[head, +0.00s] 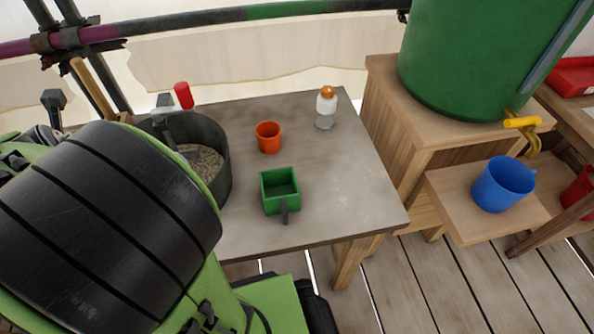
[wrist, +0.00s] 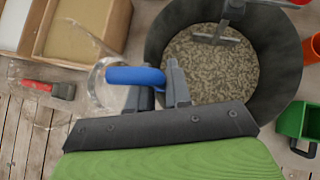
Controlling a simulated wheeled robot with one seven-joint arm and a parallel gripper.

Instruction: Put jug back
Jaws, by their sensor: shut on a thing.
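In the wrist view a clear, see-through jug (wrist: 98,82) with a blue handle (wrist: 134,75) is at my gripper (wrist: 158,88). The fingers are shut on the blue handle, and the jug's clear body shows only as a faint outline to the left. In the head view my gripper and this jug are hidden behind my arm. A blue mug-like jug (head: 503,184) stands on a low wooden shelf (head: 462,212) below the yellow tap (head: 522,122) of a green barrel (head: 470,60).
A dark bucket of gravel (wrist: 275,55) is right of my gripper. The grey table (head: 335,190) holds an orange cup (head: 268,137), a green scoop (head: 280,188) and a small bottle (head: 326,106). A wooden box (wrist: 122,20) and a red-handled tool (wrist: 45,88) lie left in the wrist view.

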